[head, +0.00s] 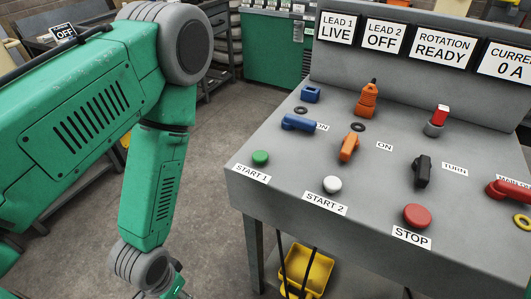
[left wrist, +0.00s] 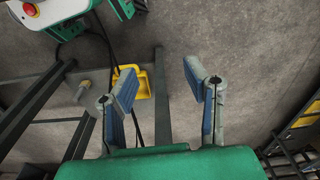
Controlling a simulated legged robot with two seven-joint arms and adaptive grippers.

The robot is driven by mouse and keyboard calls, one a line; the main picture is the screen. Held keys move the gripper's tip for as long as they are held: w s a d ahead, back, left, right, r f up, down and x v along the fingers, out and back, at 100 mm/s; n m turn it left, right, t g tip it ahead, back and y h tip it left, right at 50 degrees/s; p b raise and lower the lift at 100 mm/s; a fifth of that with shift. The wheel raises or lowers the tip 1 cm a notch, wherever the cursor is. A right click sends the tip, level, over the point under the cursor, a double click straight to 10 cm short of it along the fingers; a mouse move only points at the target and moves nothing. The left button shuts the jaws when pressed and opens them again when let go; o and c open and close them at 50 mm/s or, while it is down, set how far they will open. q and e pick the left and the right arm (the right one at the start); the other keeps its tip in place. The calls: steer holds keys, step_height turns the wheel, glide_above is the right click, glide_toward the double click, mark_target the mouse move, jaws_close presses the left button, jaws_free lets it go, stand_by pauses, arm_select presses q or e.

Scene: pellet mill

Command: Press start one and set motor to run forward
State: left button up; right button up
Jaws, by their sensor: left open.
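The green START 1 button (head: 260,158) sits at the near left corner of the grey sloped console (head: 300,215). The white START 2 button (head: 332,184) is to its right, then the red STOP button (head: 416,216). A black handle (head: 422,171) stands beside the TURN label (head: 455,169). No label reading motor or forward is legible. Displays read LEAD 1 LIVE (head: 337,27), LEAD 2 OFF (head: 384,35), ROTATION READY (head: 444,45) and CURRENT 0 A. My left gripper (left wrist: 163,83) is open and empty above the floor; its fingers are below the head view. My right gripper is not in view.
Blue (head: 298,123) and orange (head: 349,147) handles sit beside ON labels. An orange plug (head: 368,98), a blue block (head: 310,94) and a red handle (head: 507,190) are also on the console. Floor left of the console is clear.

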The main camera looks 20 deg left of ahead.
arm_select(q)
steer(key=shift+a, duration=0.1)
steer(key=shift+a+f, duration=0.1)
steer(key=shift+a, duration=0.3)
steer(key=c, duration=0.7)
steer(key=shift+d, duration=0.15)
jaws_close()
steer(key=shift+d, duration=0.2)
steer(key=shift+a, duration=0.25)
steer(key=shift+d, duration=0.15)
